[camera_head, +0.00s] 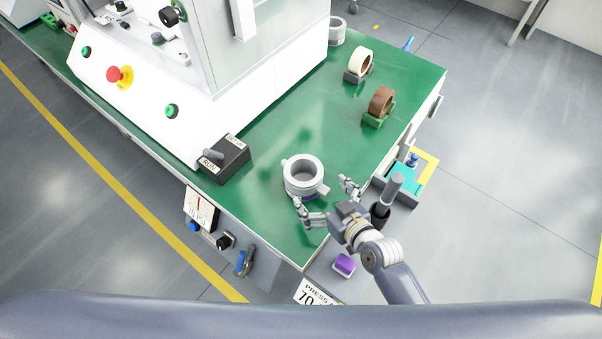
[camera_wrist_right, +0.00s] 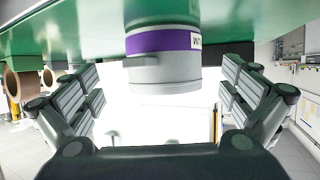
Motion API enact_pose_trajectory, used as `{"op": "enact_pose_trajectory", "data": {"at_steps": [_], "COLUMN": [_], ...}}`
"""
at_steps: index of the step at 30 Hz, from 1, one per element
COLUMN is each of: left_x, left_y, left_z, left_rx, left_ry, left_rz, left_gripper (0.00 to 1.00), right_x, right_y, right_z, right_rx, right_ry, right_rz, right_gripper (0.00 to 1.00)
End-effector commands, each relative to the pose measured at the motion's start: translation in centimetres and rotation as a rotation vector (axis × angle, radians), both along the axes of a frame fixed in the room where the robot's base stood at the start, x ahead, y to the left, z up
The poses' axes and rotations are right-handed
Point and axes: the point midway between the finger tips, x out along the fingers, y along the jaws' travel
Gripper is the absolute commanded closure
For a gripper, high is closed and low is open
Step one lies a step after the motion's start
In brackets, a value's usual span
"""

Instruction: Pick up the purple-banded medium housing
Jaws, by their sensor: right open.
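The purple-banded medium housing (camera_head: 303,172) is a light grey, ring-topped cylinder standing upright on the green table, near its front right corner. Its purple band shows low on the body, with part of a white label, in the right wrist view (camera_wrist_right: 160,43). My right gripper (camera_head: 325,195) is open at the housing's near right side. In the right wrist view the housing shows between the spread fingers (camera_wrist_right: 160,92), with a gap to each side. I cannot tell how deep it sits between them. My left gripper is not in view.
A black switch box (camera_head: 223,160) stands left of the housing, before the white press (camera_head: 190,90). A brown tape roll (camera_head: 381,102) and a cream one (camera_head: 360,61) sit in holders farther back. Another grey ring part (camera_head: 337,30) is behind. Table (camera_head: 270,125) behind the housing is clear.

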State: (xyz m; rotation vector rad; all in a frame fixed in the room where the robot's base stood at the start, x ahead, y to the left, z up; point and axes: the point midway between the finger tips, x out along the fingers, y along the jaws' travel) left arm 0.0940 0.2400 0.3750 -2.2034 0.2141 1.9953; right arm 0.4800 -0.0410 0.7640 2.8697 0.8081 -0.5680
Motion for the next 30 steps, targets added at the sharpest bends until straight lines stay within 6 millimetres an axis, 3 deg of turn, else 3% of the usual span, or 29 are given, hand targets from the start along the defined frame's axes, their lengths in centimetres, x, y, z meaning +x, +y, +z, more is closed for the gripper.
{"op": "enact_pose_trajectory", "data": {"at_steps": [3, 8, 19, 30], "left_x": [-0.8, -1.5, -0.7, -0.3], "left_y": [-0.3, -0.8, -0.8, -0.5], "left_z": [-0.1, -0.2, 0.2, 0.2], "left_rx": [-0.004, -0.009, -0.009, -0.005], "left_ry": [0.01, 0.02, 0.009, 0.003], "left_rz": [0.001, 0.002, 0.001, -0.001], "left_gripper": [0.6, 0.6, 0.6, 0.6], "right_x": [1.5, 2.4, 5.7, 6.3], "right_y": [1.0, 1.6, 4.1, 4.5], "right_z": [-0.6, -1.1, -2.4, -2.8], "right_rx": [0.003, 0.001, 0.002, 0.001], "right_ry": [0.0, 0.001, 0.001, 0.002], "right_rz": [-0.001, 0.001, 0.0, 0.001], "right_gripper": [0.0, 0.0, 0.0, 0.0]}}
